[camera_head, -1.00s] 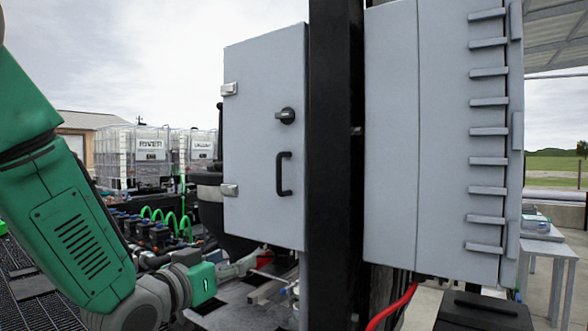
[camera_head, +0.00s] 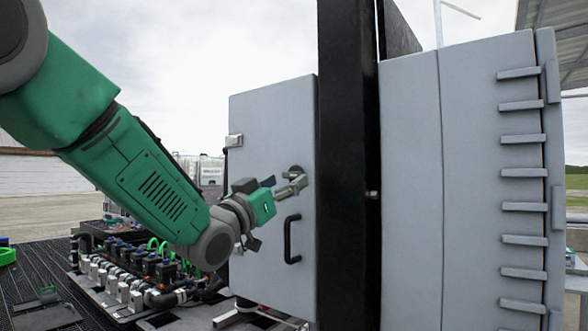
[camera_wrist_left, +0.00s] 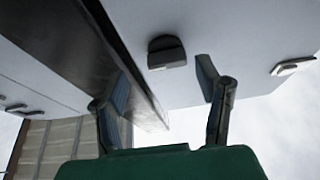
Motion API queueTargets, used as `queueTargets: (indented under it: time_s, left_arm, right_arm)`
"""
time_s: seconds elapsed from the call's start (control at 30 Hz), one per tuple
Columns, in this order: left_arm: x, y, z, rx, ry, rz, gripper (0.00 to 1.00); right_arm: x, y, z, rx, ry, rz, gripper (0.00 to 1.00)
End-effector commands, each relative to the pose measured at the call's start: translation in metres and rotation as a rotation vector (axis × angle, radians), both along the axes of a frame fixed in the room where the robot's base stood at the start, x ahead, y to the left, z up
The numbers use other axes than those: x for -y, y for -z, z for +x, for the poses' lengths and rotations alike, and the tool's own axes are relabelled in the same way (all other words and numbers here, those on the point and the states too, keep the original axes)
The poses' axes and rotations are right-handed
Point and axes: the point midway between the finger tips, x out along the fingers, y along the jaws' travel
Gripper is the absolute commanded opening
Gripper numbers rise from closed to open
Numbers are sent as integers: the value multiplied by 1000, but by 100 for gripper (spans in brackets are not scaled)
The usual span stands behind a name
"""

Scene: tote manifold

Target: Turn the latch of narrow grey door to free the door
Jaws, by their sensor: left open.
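The narrow grey door (camera_head: 270,125) is closed flush on its cabinet, left of a black post. Its dark latch (camera_head: 295,170) sits above the handle, mostly hidden behind my left gripper (camera_head: 294,184) in the head view. In the left wrist view the latch (camera_wrist_left: 166,52) is a dark knob on the pale door face (camera_wrist_left: 240,30). My left gripper (camera_wrist_left: 163,78) is open there, with one finger on each side of the knob's line. The fingers look apart from the knob, and nothing is between them. My right gripper is not in view.
A black bar handle (camera_head: 291,240) is on the door below the latch. The black post (camera_head: 348,160) stands close right of the door, with a wide grey cabinet (camera_head: 411,190) beyond it. A manifold with green hoses (camera_head: 160,245) lies low on the left.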

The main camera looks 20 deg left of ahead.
Motion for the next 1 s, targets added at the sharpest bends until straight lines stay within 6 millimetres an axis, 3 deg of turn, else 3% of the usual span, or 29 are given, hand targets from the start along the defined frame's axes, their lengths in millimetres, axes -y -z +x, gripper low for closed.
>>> queueTargets:
  time_s: [0.2, 0.57, 0.6, 0.73, 1.0]
  left_arm:
    - [6, -11, 23, 0, 0, -1, 59]
    - [13, -12, 29, -1, 1, 2, 59]
    - [13, -12, 29, -1, 1, 2, 55]
    - [13, -13, 28, 0, 1, 2, 9]
    - [12, -12, 28, 4, 2, 10, 9]
  right_arm:
    - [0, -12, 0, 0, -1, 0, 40]
    - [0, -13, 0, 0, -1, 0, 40]
    - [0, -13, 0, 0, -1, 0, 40]
    - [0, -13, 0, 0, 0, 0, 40]
    - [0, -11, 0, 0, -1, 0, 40]
